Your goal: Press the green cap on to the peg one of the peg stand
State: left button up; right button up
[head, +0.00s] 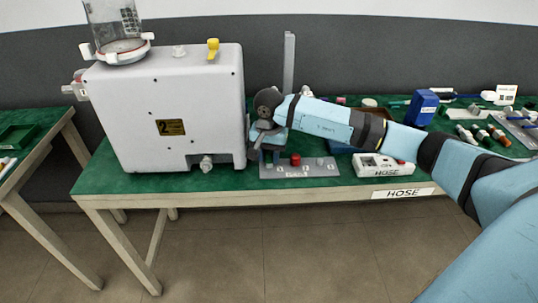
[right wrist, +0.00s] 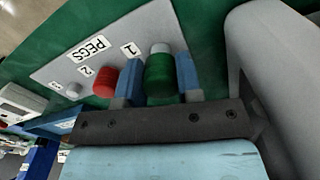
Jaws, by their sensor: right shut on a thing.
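The green cap (right wrist: 160,80) is between the two blue fingers of my right gripper (right wrist: 160,82) in the right wrist view. A pale round piece shows at the cap's far end; I cannot tell whether it is peg one or part of the cap. The grey peg stand (right wrist: 150,22) bears the labels PEGS, 1, 2 and 3, and the cap lines up near label 1. In the head view, my right gripper (head: 264,148) is over the left end of the stand (head: 301,174), hiding peg one and the cap. My left gripper is out of view.
A red cap (head: 295,160) sits on peg two, and peg three (head: 320,162) is bare. The big white pump housing (head: 195,110) stands close to the left of my right gripper.

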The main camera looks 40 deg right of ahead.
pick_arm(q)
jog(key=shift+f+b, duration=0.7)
pick_arm(e)
jog(key=shift+f, duration=0.85)
jog(key=shift+f, duration=0.25)
dwell(0.5)
jog(key=o, duration=1)
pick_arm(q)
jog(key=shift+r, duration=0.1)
pick_arm(e)
notch_tip(320, 180, up, 3)
jog(key=shift+f, duration=0.1)
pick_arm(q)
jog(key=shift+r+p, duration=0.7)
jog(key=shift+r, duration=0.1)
pick_arm(e)
notch_tip(320, 180, up, 11)
jog(key=shift+r, duration=0.1)
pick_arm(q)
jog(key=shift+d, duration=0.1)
